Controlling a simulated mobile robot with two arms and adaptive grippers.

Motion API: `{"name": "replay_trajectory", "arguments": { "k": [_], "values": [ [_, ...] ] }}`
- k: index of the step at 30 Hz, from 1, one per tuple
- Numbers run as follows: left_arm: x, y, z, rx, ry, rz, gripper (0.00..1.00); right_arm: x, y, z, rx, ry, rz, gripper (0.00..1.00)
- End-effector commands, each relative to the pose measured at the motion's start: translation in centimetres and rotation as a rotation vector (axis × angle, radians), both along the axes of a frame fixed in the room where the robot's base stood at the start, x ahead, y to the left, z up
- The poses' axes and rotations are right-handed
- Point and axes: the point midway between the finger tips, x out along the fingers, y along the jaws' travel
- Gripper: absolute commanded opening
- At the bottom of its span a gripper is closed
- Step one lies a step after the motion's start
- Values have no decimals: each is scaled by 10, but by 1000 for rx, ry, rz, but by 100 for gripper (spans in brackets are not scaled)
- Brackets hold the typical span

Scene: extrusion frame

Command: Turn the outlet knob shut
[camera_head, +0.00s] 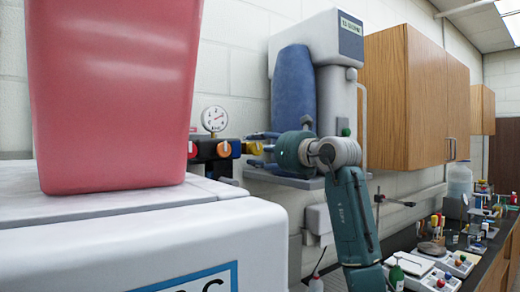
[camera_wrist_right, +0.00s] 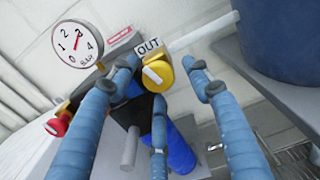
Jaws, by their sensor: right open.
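The outlet knob (camera_wrist_right: 158,74) is a round yellow knob with a pale bar across its face, beside a sign (camera_wrist_right: 147,48) reading OUT in the right wrist view. The bar looks tilted. My right gripper (camera_wrist_right: 160,80) is open, with its blue fingers spread around the knob. The fingertips look close to it, but I cannot tell whether they touch. In the head view my right gripper (camera_head: 252,149) reaches left to the regulator, with yellow between its fingers. My left gripper is not in view.
A dial gauge (camera_head: 214,119) stands above the regulator, with a red knob (camera_wrist_right: 57,124) at its left end. A large blue cylinder (camera_head: 293,88) hangs behind my right arm. A pink bin (camera_head: 113,90) on a white box fills the left foreground. A crowded counter lies right.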

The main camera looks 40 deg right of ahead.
Motion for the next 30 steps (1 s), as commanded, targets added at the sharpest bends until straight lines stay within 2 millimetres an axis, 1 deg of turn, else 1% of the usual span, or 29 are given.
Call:
{"name": "replay_trajectory", "arguments": {
  "k": [2,3,5,6,8,9,14,21,24,30],
  "values": [
    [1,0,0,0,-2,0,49,0,0,0,0,0,0,49],
    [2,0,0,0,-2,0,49,0,0,0,0,0,0,45],
    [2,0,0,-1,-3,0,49,0,0,0,0,0,0,33],
    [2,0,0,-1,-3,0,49,0,0,0,0,0,0,25],
    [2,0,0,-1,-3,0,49,0,0,0,0,0,0,13],
    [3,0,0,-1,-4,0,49,0,0,0,0,1,0,5],
    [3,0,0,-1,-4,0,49,0,0,-1,24,-1,-1,5],
    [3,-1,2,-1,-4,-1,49,0,1,-1,220,-20,0,5],
    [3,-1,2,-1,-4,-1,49,0,1,-2,267,-25,0,5],
    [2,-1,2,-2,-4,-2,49,1,1,-3,278,-24,0,5]
  ]
}}
